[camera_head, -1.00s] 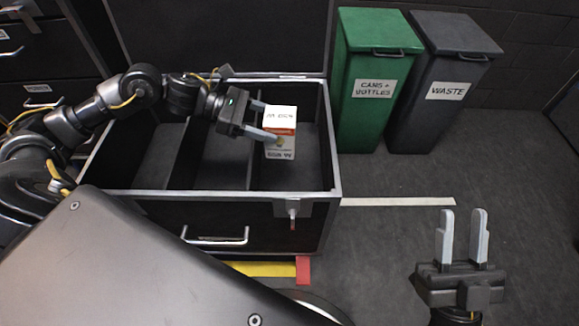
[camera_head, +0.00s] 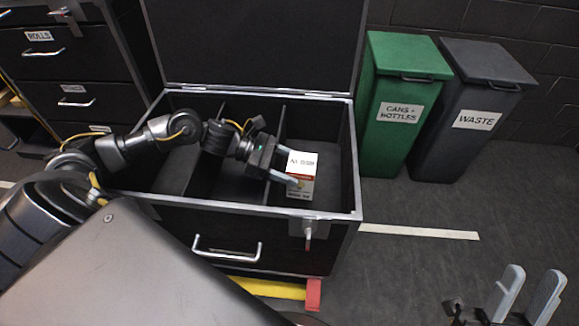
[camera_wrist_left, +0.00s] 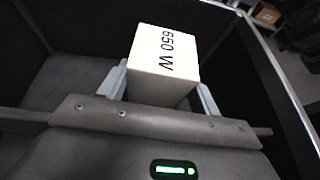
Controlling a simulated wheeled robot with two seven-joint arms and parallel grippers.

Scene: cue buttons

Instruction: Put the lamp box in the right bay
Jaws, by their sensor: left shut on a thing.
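The lamp box (camera_head: 303,162), white on top with an orange band and printed lettering, is inside the right bay (camera_head: 325,133) of the open black chest. My left gripper (camera_head: 291,167) reaches in from the left and is shut on it. The left wrist view shows the white box (camera_wrist_left: 163,62) between the two fingers, its face marked "650 W". The box looks upright; I cannot tell whether its bottom touches the bay floor. My right gripper (camera_head: 534,272) is open and empty at the lower right, outside the chest.
Dividers (camera_head: 277,130) split the chest; its middle bay (camera_head: 235,180) and left bay (camera_head: 178,170) look empty. The raised lid (camera_head: 255,45) stands behind. A green bin (camera_head: 398,110) and a grey waste bin (camera_head: 470,120) stand to the right. Drawers (camera_head: 65,70) stand at the left.

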